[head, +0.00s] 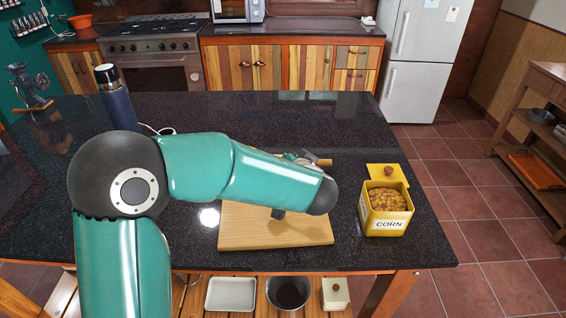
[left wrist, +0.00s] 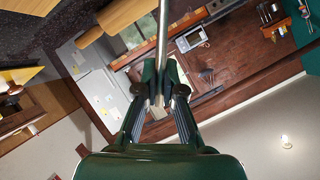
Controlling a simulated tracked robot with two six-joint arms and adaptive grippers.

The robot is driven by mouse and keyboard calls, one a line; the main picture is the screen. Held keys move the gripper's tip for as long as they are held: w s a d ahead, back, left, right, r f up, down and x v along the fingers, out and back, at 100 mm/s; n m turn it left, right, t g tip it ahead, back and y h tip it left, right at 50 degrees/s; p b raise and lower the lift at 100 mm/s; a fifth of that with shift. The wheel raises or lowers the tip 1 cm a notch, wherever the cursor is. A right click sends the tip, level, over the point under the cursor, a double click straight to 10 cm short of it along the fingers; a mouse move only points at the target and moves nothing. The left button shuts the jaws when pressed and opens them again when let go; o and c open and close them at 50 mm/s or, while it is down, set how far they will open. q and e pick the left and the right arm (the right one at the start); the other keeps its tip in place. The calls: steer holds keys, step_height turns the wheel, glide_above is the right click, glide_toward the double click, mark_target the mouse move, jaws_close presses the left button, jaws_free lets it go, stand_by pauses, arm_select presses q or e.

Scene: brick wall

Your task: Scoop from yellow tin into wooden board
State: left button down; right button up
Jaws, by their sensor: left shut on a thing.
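The yellow tin (head: 386,222), marked CORN, stands upright at the right of the counter in the head view. It is open, with yellow-brown corn (head: 388,201) inside. The wooden board (head: 275,238) lies flat left of it, partly covered by my left arm. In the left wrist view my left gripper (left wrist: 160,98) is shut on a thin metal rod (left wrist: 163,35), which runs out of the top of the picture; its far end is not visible. In the head view the arm hides most of this gripper above the board. A yellow corner (left wrist: 20,77) shows at the left wrist view's left edge.
A dark blue flask (head: 118,105) stands behind my arm, and a metal grinder (head: 28,85) is at the far left. A small wooden end (head: 324,162) shows behind my forearm. The dark counter (head: 250,115) is clear at the back.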

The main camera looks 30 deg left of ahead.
arm_select(q)
steer(key=s+d+f+m+t+y+b, duration=0.2)
steer(key=d+t+y+b, duration=0.5)
steer(key=b, duration=1.4)
steer(key=shift+s+d+m+t, duration=0.45)
steer(key=shift+s+m, duration=0.15)
steer(key=shift+m, duration=0.8)
stand_by(1.2)
stand_by(0.8)
